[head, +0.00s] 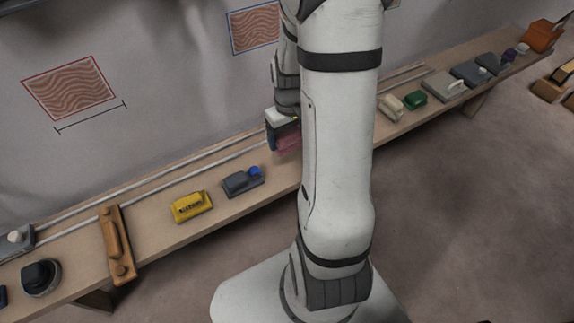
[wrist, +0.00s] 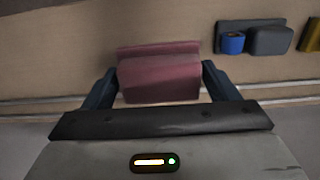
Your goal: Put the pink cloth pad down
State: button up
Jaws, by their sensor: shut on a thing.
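The pink cloth pad (wrist: 160,78) sits between the two fingers of my gripper (wrist: 160,88) in the wrist view, with a finger against each side. In the head view the pad (head: 288,142) shows at the left of my arm, over the long wooden bench (head: 150,232). My gripper (head: 284,128) is shut on it there, partly hidden behind my arm. I cannot tell whether the pad's underside touches the bench top.
A grey block with a blue knob (head: 242,181) and a yellow block (head: 191,206) lie left of the pad. A wooden plane-like tool (head: 116,243) lies further left. Green (head: 414,100) and grey (head: 445,86) items stand right of my arm. Thin rails run along the bench's back.

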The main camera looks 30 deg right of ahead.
aim_at(288, 134)
notch_tip(288, 134, down, 9)
jog(key=shift+r+b, duration=0.15)
jog(key=shift+b, duration=0.55)
jog(key=shift+f, duration=0.25)
jog(key=o, duration=1)
jog(key=shift+r, duration=0.1)
jog(key=shift+r, duration=0.1)
notch_tip(288, 134, up, 12)
jog(key=shift+f+p, duration=0.1)
jog(key=shift+p, duration=1.1)
jog(key=s+a+r+t, duration=0.1)
jog(key=s+a+r, duration=1)
jog(key=a+r, duration=0.1)
jog(key=shift+s+a+r+t, duration=0.3)
jog(key=shift+s+r+t, duration=0.1)
jog(key=shift+r, duration=0.15)
